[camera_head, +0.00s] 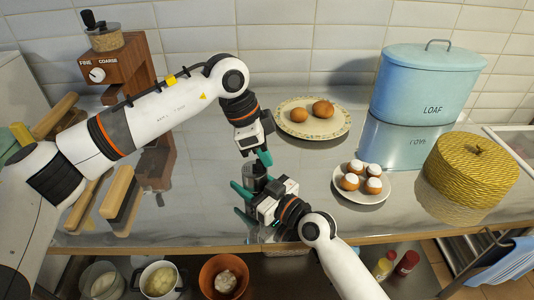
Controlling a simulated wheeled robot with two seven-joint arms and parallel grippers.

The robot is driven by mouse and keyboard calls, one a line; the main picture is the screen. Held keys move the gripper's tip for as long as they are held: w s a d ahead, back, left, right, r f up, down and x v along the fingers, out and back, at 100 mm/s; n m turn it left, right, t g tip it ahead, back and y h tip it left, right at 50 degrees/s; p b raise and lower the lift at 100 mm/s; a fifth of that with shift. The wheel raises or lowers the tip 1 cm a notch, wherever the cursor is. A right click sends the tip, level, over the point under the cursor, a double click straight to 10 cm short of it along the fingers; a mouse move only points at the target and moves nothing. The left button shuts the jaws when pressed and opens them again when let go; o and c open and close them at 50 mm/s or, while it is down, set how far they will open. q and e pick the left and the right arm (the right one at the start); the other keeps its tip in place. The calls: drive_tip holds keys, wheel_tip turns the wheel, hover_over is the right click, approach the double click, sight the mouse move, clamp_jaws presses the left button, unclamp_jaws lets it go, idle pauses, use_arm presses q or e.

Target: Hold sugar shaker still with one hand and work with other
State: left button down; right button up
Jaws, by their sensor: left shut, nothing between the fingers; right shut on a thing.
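The sugar shaker (254,172), a small dark and clear container, stands on the shiny metal counter at the middle. My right gripper (243,202) reaches in from the lower right with its teal fingers shut on the shaker. The gripper hides the shaker's lower part. My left gripper (264,158) comes down from above, its teal fingers shut and empty, at the shaker's top. I cannot tell whether it touches the shaker.
A plate (285,126) with brown buns and a plate (366,196) with white-topped buns lie to the right. A blue loaf tin (425,85) and woven basket (470,172) stand farther right. A wooden grinder (118,65) and brushes (118,190) are at left.

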sight(256, 168)
use_arm(q)
drive_tip(key=shift+a, duration=1.45)
drive_tip(key=shift+d, duration=0.6)
wheel_tip(256, 168, up, 10)
drive_tip(key=shift+a+f, duration=0.15)
drive_tip(key=shift+f, duration=0.1)
use_arm(e)
drive_tip(key=o, duration=1.1)
